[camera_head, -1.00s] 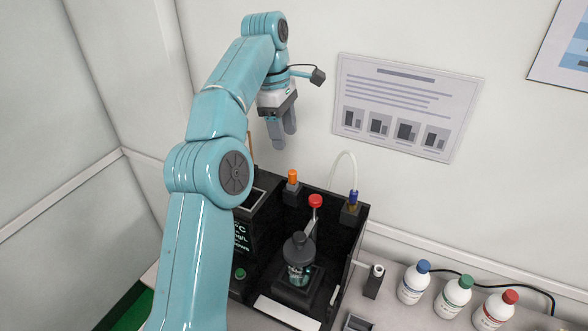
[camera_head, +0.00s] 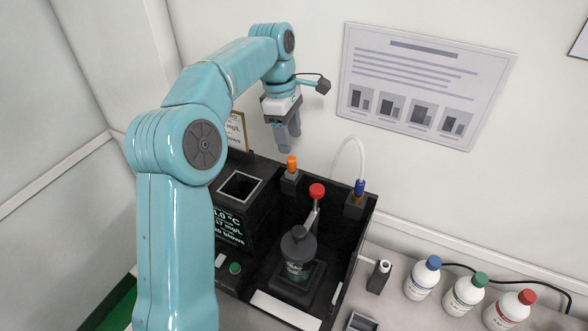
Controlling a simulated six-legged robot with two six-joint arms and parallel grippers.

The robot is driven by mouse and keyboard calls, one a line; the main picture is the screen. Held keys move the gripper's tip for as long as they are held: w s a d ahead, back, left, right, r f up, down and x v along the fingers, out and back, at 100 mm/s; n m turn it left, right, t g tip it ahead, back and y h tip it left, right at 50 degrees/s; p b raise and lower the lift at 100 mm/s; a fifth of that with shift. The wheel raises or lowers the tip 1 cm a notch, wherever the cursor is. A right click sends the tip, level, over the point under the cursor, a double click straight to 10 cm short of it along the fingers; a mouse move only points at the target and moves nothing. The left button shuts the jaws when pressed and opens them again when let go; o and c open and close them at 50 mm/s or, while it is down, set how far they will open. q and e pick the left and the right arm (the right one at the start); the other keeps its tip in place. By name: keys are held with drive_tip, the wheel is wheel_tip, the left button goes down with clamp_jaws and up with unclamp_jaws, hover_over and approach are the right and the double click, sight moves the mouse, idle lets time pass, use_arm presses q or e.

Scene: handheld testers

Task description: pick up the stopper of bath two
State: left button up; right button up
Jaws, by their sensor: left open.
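No label for bath two can be read, so I cannot tell which part is its stopper. An orange-topped piece (camera_head: 291,165) stands on a small dark block at the back of the black bench unit (camera_head: 265,208). A blue-topped piece (camera_head: 359,187) with a white tube stands at its back right corner. A dark capped bottle (camera_head: 298,250) stands inside the unit below a red knob (camera_head: 317,190). My left gripper (camera_head: 288,143) is open and empty, pointing down, and appears just above the orange-topped piece; the depth between them is unclear. My right gripper is out of view.
A square opening (camera_head: 240,186) lies in the unit's left block, above a lit display. A green button (camera_head: 235,268) is in front. Blue-, green- and red-capped bottles (camera_head: 464,294) stand at the right. A poster (camera_head: 425,85) hangs on the wall behind.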

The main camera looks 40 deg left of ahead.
sight(291, 158)
use_arm(q)
drive_tip(key=shift+s+f, duration=0.3)
drive_tip(key=shift+f, duration=0.2)
drive_tip(key=shift+s+a+f, duration=0.15)
drive_tip(key=shift+a+f, duration=0.05)
drive_tip(key=f, duration=0.1)
drive_tip(key=d+f, duration=0.1)
drive_tip(key=f, duration=0.2)
drive_tip(key=shift+w+d+f, duration=0.2)
drive_tip(key=shift+w+d, duration=0.1)
drive_tip(key=shift+d, duration=0.05)
drive_tip(key=shift+s+f, duration=0.15)
drive_tip(key=shift+f, duration=0.15)
drive_tip(key=shift+a+f, duration=0.25)
drive_tip(key=shift+a, duration=0.05)
drive_tip(key=shift+w+d, duration=0.1)
drive_tip(key=shift+w, duration=0.1)
drive_tip(key=shift+c, duration=0.4)
drive_tip(key=shift+d, duration=0.15)
drive_tip(key=c, duration=0.5)
drive_tip(key=shift+r, duration=0.1)
clamp_jaws()
drive_tip(key=shift+s, duration=0.1)
